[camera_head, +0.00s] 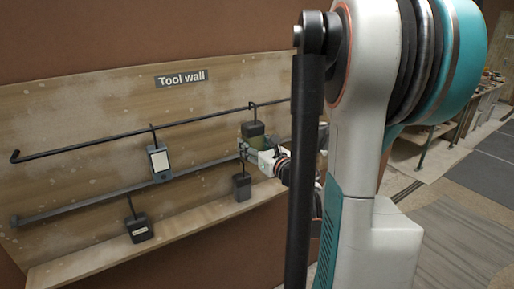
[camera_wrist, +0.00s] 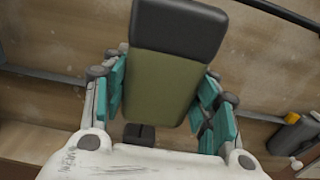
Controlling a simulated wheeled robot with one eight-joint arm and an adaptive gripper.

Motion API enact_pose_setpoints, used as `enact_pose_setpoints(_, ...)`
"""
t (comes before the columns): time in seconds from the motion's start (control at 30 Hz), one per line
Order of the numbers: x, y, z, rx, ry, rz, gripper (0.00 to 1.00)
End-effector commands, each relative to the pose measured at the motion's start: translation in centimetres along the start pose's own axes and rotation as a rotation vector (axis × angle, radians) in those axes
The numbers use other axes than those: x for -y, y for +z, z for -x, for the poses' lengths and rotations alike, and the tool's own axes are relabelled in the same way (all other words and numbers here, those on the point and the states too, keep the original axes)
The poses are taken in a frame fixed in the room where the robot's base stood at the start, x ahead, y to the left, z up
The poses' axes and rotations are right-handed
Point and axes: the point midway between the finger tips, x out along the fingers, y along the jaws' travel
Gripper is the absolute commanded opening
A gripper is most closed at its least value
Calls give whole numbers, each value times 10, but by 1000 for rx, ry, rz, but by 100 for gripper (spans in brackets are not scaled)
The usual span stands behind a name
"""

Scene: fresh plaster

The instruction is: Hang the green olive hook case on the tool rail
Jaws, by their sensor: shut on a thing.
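The olive green hook case (camera_head: 253,129) is upright in front of the tool wall in the head view. Its black hook is at the upper tool rail (camera_head: 100,137) and appears to reach over it; I cannot tell whether it bears on the rail. In the wrist view the case (camera_wrist: 158,82) shows its olive face and dark grey end. My gripper (camera_wrist: 163,90) is shut on the case, with teal pads along both sides. In the head view my gripper (camera_head: 252,153) is at the lower part of the case. The hook is hidden in the wrist view.
A grey case with a pale panel (camera_head: 159,161) hangs left on the upper rail. Two dark cases hang from the lower rail (camera_head: 75,208): one at left (camera_head: 139,229), one below my gripper (camera_head: 242,187). A wooden ledge (camera_head: 110,245) runs below. The upper rail's left part is free.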

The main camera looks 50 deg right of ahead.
Motion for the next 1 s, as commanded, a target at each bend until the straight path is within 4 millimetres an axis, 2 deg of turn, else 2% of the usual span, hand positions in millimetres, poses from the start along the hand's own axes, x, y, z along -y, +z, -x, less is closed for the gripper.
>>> enact_pose_setpoints(0.97,0,1,-71,0,0,0,25)
enact_pose_setpoints(1.0,0,-4,-72,0,0,0,25)
